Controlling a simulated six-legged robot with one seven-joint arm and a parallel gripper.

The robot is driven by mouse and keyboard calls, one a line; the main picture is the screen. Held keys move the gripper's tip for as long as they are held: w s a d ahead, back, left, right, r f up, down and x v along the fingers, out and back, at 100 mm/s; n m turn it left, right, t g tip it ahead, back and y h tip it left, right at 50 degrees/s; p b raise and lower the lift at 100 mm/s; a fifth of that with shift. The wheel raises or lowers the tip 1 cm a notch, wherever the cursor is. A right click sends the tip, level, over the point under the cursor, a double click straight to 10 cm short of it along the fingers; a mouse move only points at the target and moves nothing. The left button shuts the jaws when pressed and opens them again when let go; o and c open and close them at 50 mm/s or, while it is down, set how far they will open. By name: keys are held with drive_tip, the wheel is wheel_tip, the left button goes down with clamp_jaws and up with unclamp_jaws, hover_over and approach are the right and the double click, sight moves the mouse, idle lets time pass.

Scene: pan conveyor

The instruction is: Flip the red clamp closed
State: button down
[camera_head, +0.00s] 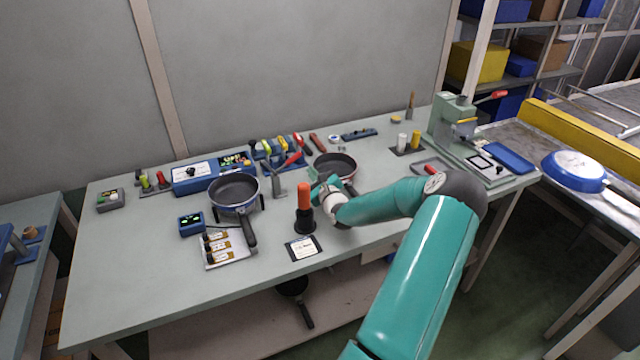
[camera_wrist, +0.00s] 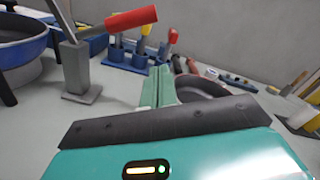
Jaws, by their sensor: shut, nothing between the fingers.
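The red clamp has a red handle (camera_head: 291,159) that slants up to the right above a grey post and base (camera_head: 278,188) on the workbench. In the wrist view its red handle (camera_wrist: 131,18) lies close to level at the upper left, above the grey post (camera_wrist: 76,68). A grey metal bar rises from the post toward the top left. My gripper (camera_head: 322,186) is just right of the clamp, low over the bench. In the wrist view its teal fingers (camera_wrist: 158,86) are together and empty, right of the handle and apart from it.
A pan (camera_head: 235,190) on a stand is left of the clamp, and another pan (camera_head: 336,165) lies behind my gripper. An orange-handled tool (camera_head: 304,195) stands in front. A rack of coloured-handled tools (camera_head: 268,150) is behind.

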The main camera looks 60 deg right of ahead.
sight(299, 155)
drive_tip(key=shift+w+a+r, duration=0.3)
drive_tip(key=shift+w+r, duration=0.2)
drive_tip(key=shift+r, duration=0.35)
drive_tip(key=shift+w+a+r, duration=0.25)
drive_tip(key=shift+w+r, duration=0.25)
drive_tip(key=shift+r, duration=0.35)
drive_tip(key=r, duration=0.1)
drive_tip(key=n, duration=0.1)
drive_tip(key=a+r, duration=0.1)
drive_tip(key=shift+w+r+n, duration=0.25)
drive_tip(key=shift+r+n, duration=0.05)
drive_tip(key=shift+f, duration=0.15)
drive_tip(key=shift+d, duration=0.1)
